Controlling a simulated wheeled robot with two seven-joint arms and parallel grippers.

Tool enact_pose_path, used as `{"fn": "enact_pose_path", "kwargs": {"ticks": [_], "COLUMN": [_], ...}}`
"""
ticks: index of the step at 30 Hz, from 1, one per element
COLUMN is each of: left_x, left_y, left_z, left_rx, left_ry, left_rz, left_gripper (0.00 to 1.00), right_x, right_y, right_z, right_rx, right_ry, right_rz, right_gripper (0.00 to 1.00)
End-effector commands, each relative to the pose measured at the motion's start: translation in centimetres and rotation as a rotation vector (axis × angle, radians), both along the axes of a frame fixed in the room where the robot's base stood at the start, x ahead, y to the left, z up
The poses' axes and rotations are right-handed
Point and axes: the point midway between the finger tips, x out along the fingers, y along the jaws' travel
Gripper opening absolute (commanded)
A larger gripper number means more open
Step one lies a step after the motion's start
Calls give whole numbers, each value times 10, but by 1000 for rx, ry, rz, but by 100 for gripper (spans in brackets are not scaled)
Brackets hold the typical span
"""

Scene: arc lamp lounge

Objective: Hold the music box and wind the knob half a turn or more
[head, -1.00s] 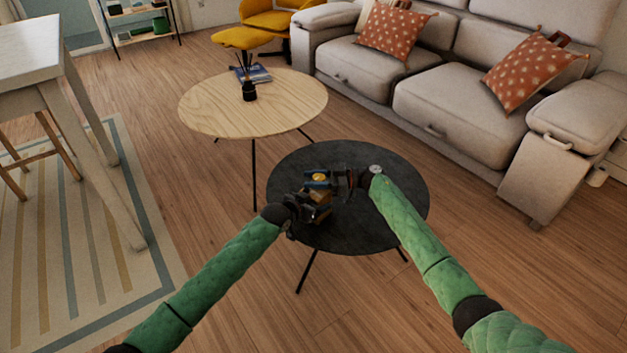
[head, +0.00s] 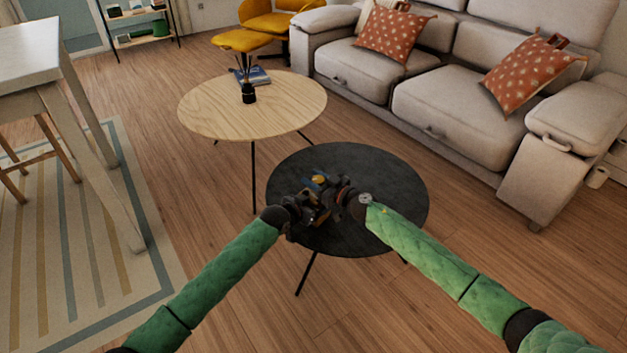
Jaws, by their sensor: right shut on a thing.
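The music box (head: 322,216) is a small brownish box with a yellow part on top, at the left of the dark round table. My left gripper (head: 306,213) is at its left side, with dark fingers against or just beside it. Whether those fingers are closed on the box does not show clearly. My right gripper (head: 336,191) comes in from the right at the box's upper right side and is shut on a small part there, which appears to be the knob. The fingers hide the knob itself, so its angle cannot be read.
The dark round table (head: 385,205) is otherwise bare. A light wooden round table (head: 215,110) behind it holds a black vase (head: 249,93) and a blue book (head: 257,76). A grey sofa (head: 450,110) stands at the right, a white table (head: 30,62) at the left.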

Motion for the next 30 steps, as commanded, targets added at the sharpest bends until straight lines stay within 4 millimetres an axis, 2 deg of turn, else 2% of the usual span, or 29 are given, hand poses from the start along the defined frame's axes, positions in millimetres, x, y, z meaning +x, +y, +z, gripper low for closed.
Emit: {"fn": "enact_pose_path", "kwargs": {"ticks": [11, 27, 28, 30], "left_x": [-2, -2, -2, -2], "left_y": [-2, -2, -2, -2], "left_z": [-1, -1, -1, -1], "left_rx": [-1, 0, 0, 0], "left_ry": [1, 1, 1, 1], "left_rz": [-4, -3, -3, -3], "left_gripper": [35, 35, 35, 35], "right_x": [3, 3, 3, 3], "right_y": [-2, -2, -2, -2], "right_z": [2, 2, 2, 2], "right_rx": [2, 0, 0, 0], "right_ry": [-3, -1, -1, -1], "right_rz": [-127, -146, -146, -146], "right_gripper": [15, 15, 39, 53]}}
